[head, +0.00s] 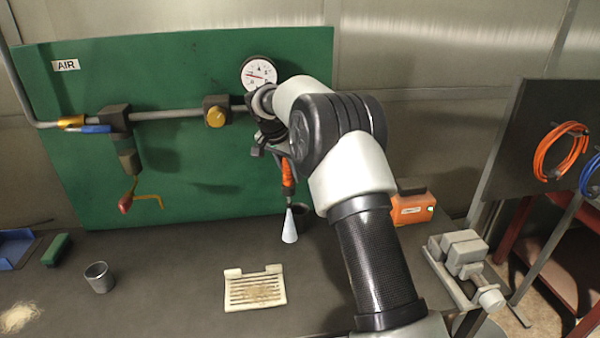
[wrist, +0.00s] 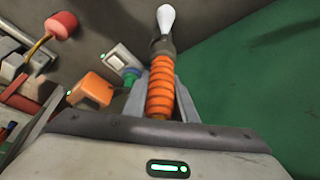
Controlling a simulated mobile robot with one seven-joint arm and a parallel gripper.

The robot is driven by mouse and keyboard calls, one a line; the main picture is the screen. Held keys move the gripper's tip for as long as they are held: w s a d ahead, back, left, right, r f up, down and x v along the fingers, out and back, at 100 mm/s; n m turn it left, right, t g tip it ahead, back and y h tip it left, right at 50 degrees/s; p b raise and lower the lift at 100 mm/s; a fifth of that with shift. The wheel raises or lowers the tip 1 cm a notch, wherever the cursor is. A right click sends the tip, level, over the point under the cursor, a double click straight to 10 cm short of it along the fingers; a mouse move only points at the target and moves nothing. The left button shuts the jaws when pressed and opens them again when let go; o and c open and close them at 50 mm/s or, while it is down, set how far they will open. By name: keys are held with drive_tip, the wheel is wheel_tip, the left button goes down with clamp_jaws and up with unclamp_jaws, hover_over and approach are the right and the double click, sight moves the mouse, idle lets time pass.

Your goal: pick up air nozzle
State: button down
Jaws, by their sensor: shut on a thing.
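The air nozzle (head: 288,178) has an orange body and points down in front of the green board. In the wrist view its ribbed orange body (wrist: 160,85) sits between both fingers of my gripper (wrist: 160,100), with a dark collar beyond. My gripper (head: 274,152) is shut on it, above the bench. A pale cone (head: 289,227) extends below the nozzle's thin tip, widening downward; it also shows in the wrist view (wrist: 166,18). I cannot tell whether the cone is solid. My arm hides part of the gripper in the head view.
A slotted cream tray (head: 256,289) with tan grains lies on the bench, below the cone in the picture. A grey cup (head: 99,277) stands left. A pipe with a gauge (head: 259,73) crosses the board. An orange box (head: 412,207) and grey vise (head: 462,258) stand right.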

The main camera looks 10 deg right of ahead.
drive_tip(key=s+a+b, duration=0.2)
drive_tip(key=s+a, duration=0.6)
wheel_tip(320, 180, up, 10)
drive_tip(key=p, duration=0.6)
drive_tip(key=shift+s+a, duration=0.45)
idle(0.5)
drive_tip(key=shift+d, duration=0.1)
